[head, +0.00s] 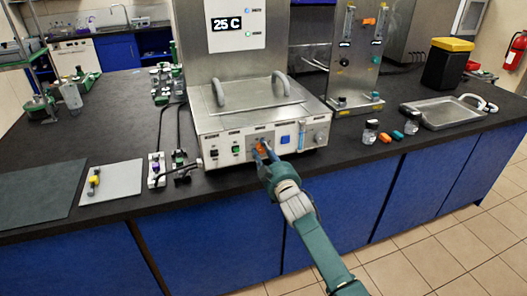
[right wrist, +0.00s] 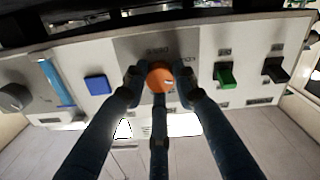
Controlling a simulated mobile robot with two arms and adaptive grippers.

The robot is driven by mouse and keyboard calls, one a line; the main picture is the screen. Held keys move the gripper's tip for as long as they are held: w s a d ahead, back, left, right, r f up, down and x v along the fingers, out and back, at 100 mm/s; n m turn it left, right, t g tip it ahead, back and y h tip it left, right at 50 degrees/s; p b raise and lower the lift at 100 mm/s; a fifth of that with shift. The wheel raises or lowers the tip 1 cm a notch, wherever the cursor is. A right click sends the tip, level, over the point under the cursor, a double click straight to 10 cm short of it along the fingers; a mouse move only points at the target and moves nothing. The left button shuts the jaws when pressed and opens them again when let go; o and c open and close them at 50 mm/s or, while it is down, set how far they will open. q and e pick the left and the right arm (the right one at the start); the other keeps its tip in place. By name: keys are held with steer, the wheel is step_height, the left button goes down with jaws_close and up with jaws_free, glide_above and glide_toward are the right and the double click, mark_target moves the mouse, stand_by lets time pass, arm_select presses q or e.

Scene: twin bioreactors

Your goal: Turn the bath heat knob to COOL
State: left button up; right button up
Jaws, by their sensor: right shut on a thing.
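The orange bath heat knob (head: 261,148) sits in the middle of the front panel of the steel bath (head: 243,98). My right gripper (head: 265,156) reaches it from the front, its fingers closed around the knob. In the right wrist view the orange knob (right wrist: 160,77) sits between the fingers of the right gripper (right wrist: 158,86), with one finger on each side and a third at its lower edge. The small lettering around the knob is too small to read, so its setting is unclear. The display (head: 227,24) reads 25 C. My left gripper is not in view.
On the same panel are a blue square button (right wrist: 97,85), a green switch (right wrist: 224,75), a black switch (right wrist: 275,70) and a grey knob (right wrist: 14,97). Small bottles (head: 370,132) and a metal tray (head: 445,112) stand to the right on the dark bench.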

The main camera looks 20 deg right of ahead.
steer(key=n, duration=0.6)
steer(key=shift+f+n, duration=0.1)
steer(key=shift+n, duration=0.2)
stand_by(0.5)
steer(key=o, duration=1.2)
steer(key=shift+c, duration=0.2)
steer(key=s, duration=1.2)
steer(key=shift+d, duration=0.2)
